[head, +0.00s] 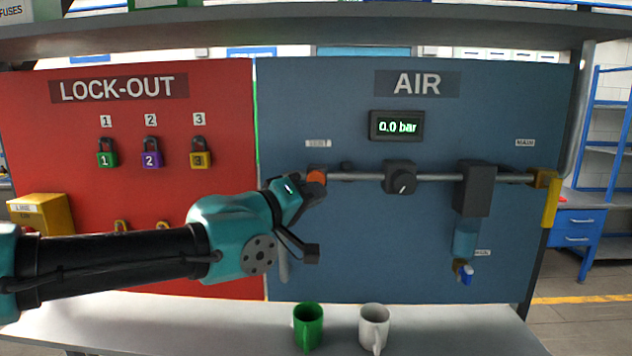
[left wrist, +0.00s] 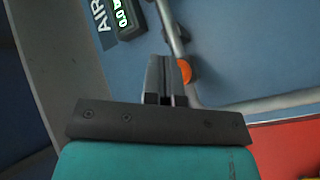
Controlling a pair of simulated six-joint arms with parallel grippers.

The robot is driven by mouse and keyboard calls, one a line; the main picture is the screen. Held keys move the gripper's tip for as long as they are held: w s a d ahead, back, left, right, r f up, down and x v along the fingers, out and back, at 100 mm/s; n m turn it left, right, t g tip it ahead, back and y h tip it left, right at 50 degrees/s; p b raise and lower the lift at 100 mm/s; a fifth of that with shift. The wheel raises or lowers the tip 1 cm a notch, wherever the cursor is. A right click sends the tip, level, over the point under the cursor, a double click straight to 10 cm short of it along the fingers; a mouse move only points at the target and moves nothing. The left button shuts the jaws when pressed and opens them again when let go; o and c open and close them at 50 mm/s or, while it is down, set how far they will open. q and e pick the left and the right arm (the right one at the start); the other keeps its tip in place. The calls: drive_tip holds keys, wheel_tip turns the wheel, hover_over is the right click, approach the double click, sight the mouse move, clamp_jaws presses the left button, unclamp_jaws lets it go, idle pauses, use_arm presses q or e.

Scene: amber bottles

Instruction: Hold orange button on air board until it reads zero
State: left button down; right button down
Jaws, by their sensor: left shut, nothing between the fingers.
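The blue air board (head: 400,250) stands at the right, with a pipe across it. Its display (head: 396,126) reads 0.0 bar. The orange button (head: 317,176) is at the pipe's left end, under a small label. My left gripper (head: 314,190) is shut and empty, with its tips at the button. In the left wrist view the shut fingers (left wrist: 160,62) lie close beside the orange button (left wrist: 185,71). I cannot tell whether they touch it or whether it is pressed in. The display shows partly there too (left wrist: 124,18). My right gripper is not in view.
A black knob (head: 401,178), a filter unit (head: 472,190) and a yellow handle (head: 550,200) sit along the pipe. The red lock-out board (head: 60,120) with padlocks is at the left. A green mug (head: 308,328) and a white mug (head: 374,327) stand on the bench below.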

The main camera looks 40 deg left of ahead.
use_arm(q)
drive_tip(key=shift+s+d, duration=0.75)
drive_tip(key=shift+s, duration=0.25)
